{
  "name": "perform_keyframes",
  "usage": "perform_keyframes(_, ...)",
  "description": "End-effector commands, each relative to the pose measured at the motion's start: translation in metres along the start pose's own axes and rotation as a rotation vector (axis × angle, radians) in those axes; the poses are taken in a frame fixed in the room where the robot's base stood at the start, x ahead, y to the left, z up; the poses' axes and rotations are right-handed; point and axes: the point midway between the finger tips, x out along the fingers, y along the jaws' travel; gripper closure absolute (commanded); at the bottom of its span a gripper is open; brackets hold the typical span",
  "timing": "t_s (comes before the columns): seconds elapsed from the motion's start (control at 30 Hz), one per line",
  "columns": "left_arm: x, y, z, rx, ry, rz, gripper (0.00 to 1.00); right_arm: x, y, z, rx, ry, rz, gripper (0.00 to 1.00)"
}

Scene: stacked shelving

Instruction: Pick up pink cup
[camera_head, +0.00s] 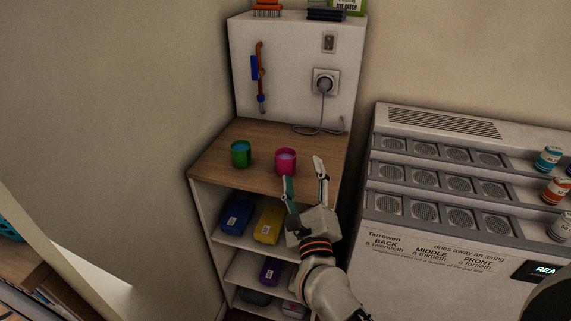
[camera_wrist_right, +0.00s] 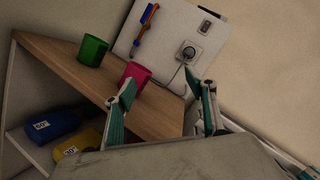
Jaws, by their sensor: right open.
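The pink cup (camera_head: 286,161) stands upright on the wooden top of the shelving unit (camera_head: 225,181), to the right of a green cup (camera_head: 240,154). My right gripper (camera_head: 304,172) is open and empty at the front right of the pink cup, its fingers pointing toward the back panel. In the right wrist view the pink cup (camera_wrist_right: 137,74) shows beyond the left finger, whose tip covers a little of its lower part. The cup is not between the fingers (camera_wrist_right: 168,92). I cannot tell whether finger and cup touch. My left gripper is not in view.
A white panel with a socket (camera_head: 326,82) and cable stands behind the top. Blue (camera_head: 237,214) and yellow (camera_head: 268,225) packs lie on the shelf below. A white machine (camera_head: 440,235) with small cans stands close on the right.

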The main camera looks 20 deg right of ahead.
Motion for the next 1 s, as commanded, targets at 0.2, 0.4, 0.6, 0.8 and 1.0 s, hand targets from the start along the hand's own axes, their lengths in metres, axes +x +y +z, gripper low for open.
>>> perform_keyframes(0.2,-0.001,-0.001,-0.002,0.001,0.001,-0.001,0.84,0.023,0.028,-0.003,0.559,0.231,0.075,0.44)
perform_keyframes(0.4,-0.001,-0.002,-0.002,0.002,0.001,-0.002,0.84,0.026,0.050,-0.001,0.741,0.326,0.131,0.44)
perform_keyframes(0.6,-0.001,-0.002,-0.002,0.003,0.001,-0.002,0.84,0.044,0.056,-0.006,0.753,0.334,0.135,0.44)
perform_keyframes(0.8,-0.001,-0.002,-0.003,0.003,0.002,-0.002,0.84,0.064,0.060,-0.015,0.750,0.333,0.134,0.44)
perform_keyframes(1.0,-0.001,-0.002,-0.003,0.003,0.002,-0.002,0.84,0.089,0.066,-0.024,0.750,0.332,0.134,0.44)
